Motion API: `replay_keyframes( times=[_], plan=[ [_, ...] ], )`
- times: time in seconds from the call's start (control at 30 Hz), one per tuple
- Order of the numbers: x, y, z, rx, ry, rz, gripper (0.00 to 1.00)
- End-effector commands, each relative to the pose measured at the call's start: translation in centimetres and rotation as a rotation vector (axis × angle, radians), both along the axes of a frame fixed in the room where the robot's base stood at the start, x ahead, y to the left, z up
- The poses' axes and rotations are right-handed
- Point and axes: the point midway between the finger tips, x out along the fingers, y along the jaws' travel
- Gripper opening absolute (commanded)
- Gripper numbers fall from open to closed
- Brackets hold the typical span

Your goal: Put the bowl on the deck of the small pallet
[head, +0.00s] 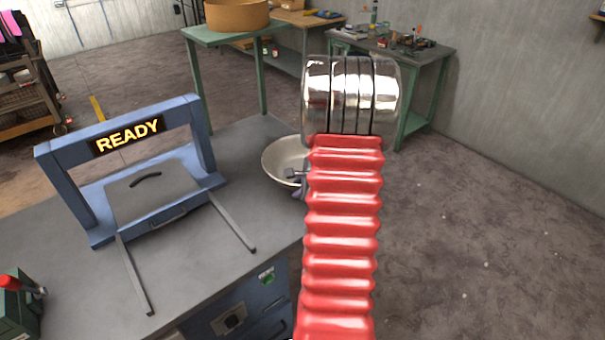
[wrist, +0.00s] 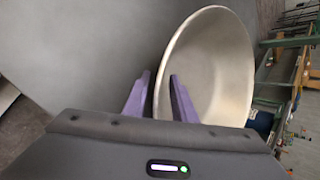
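A pale metallic bowl (head: 282,158) is at the right part of the grey workbench, partly hidden behind my red arm. In the wrist view the bowl (wrist: 215,65) fills the upper right, its hollow inside showing. My gripper (wrist: 160,75) has its two purple fingers apart, one on each side of the bowl's near rim, with the wall between them. A gap seems to show beside the wall, and contact is unclear. In the head view my gripper (head: 298,183) is mostly hidden by the arm. I cannot pick out a small pallet in either view.
A blue frame with a lit READY sign (head: 128,135) stands on the workbench (head: 200,260), with a handled grey plate (head: 152,190) and two metal strips before it. A green table (head: 225,35) bears a round wooden tub (head: 237,14). Open floor (head: 480,240) lies right.

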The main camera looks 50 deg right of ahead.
Motion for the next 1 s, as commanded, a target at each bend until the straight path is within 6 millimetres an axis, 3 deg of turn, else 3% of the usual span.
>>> replay_keyframes(
  times=[0.17, 0.5, 1.0],
  plan=[
    [0.0, 0.01, 0.01, 0.0, 0.0, 0.0, 0.23],
    [0.0, 0.02, 0.01, 0.0, 0.0, 0.0, 0.0],
    [-0.02, 0.07, -0.06, 0.001, 0.002, 0.001, 0.0]
  ],
)
